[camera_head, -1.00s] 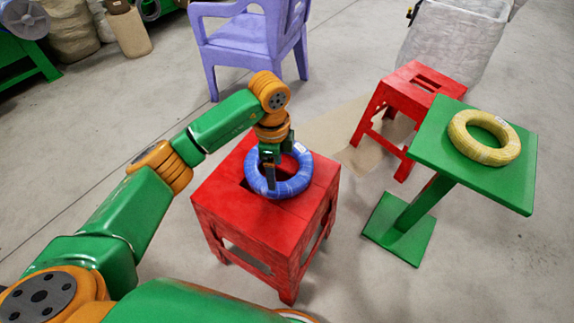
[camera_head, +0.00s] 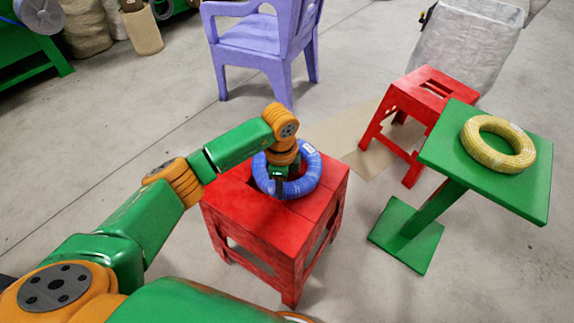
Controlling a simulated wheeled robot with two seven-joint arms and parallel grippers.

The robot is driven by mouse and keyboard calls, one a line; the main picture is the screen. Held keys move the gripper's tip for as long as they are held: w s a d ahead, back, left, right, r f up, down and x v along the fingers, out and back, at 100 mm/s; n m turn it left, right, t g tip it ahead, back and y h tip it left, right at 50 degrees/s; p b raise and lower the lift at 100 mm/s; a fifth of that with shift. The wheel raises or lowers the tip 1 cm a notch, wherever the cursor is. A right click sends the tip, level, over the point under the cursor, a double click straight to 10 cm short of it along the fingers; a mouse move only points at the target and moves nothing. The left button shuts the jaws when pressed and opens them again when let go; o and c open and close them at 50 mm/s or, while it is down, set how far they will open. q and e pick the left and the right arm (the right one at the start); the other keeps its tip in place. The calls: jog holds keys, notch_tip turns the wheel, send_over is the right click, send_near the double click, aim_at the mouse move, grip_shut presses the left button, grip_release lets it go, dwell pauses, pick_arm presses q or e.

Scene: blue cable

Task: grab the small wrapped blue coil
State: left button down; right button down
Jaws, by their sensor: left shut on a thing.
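The blue coil (camera_head: 307,182) lies on the red stool (camera_head: 276,228) in front of me, with a small white label on its far right side. My left gripper (camera_head: 281,190) points down at the coil and is shut on the near left part of its ring. The gripper and wrist hide part of the coil's left side and its middle. I cannot tell whether the coil is lifted off the stool top. My right gripper is not in view.
A yellow coil (camera_head: 521,154) lies on a green stand (camera_head: 535,190) at the right. A second red stool (camera_head: 424,93) stands behind it, near a grey-white sack (camera_head: 465,45). A purple chair (camera_head: 245,38) stands behind the near stool.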

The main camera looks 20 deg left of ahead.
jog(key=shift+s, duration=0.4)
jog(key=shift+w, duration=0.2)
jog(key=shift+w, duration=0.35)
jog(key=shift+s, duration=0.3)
